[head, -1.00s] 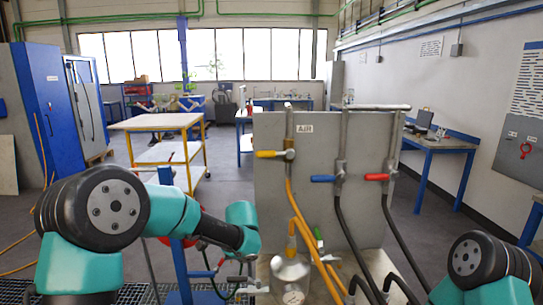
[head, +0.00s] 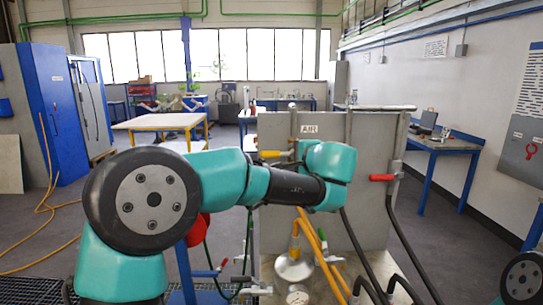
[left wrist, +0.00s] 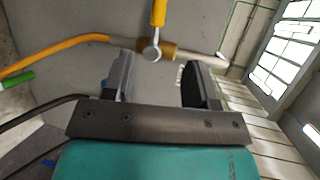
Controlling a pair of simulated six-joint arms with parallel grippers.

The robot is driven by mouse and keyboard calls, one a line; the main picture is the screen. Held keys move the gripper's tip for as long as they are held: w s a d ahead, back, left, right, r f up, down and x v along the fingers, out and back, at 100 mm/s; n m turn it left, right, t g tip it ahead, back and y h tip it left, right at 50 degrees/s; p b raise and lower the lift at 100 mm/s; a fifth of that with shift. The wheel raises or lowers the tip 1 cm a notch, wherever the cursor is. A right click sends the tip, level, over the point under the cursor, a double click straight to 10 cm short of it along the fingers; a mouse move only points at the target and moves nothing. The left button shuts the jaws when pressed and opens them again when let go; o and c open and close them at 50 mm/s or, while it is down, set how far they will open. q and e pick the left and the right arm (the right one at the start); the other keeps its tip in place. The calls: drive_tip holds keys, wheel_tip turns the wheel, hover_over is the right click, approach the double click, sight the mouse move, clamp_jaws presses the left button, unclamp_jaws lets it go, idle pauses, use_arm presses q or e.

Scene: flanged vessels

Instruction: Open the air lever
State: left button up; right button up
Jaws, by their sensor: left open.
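The air lever (head: 272,154) is a yellow handle on the pipe at the left of the grey panel, beside the AIR sign (head: 309,129). In the head view it points left from its valve. The lever also shows in the left wrist view (left wrist: 158,14), at the top, running up from its round metal hub. My left gripper (left wrist: 155,74) is open, with nothing between its fingers. The hub and brass-coloured fitting lie just beyond the fingertips; I cannot tell whether they touch. In the head view, my left wrist hides this gripper. My right gripper is not in view.
A red lever (head: 382,178) is on the panel (head: 375,140) at the right; my left wrist hides the blue one. Yellow (head: 318,252) and black hoses hang below. A wooden-topped table (head: 160,122) stands behind, left.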

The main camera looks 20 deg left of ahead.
sight(272, 155)
use_arm(q)
drive_tip(key=x, duration=1.7)
clamp_jaws()
